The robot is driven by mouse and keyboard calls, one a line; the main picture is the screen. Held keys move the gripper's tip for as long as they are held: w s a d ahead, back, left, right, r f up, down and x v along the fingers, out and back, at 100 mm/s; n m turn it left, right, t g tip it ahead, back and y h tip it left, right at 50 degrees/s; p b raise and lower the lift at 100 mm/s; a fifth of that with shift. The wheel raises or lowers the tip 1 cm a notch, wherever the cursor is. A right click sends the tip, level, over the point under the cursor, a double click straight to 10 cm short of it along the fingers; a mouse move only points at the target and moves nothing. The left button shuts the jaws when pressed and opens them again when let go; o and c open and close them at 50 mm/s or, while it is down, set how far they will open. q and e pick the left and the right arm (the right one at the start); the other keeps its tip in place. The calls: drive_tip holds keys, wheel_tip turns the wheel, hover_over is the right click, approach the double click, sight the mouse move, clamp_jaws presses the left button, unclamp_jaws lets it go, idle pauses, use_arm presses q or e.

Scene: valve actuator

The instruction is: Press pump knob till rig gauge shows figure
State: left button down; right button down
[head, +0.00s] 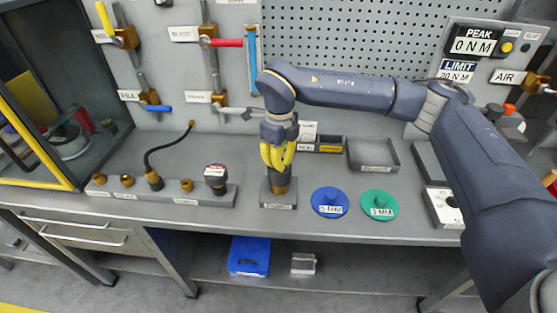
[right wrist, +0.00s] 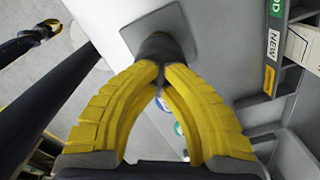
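My right gripper (head: 278,168) points straight down over a short brass-coloured post, likely the pump (head: 279,186), on a small labelled base near the bench front. Its yellow fingers (right wrist: 160,72) come together at the tips, with a dark round top (right wrist: 158,45) of the post just beyond them in the right wrist view. The fingers hide most of the knob, and I cannot tell whether they touch it.
A blue disc (head: 329,201) and a green disc (head: 379,204) lie right of the post. Shallow bins (head: 330,145) and a grey tray (head: 372,154) stand behind. The peak display (head: 474,46) reads 0 N m.

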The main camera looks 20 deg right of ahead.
drive_tip(key=shift+f, duration=1.85)
drive_tip(key=shift+r, duration=4.2)
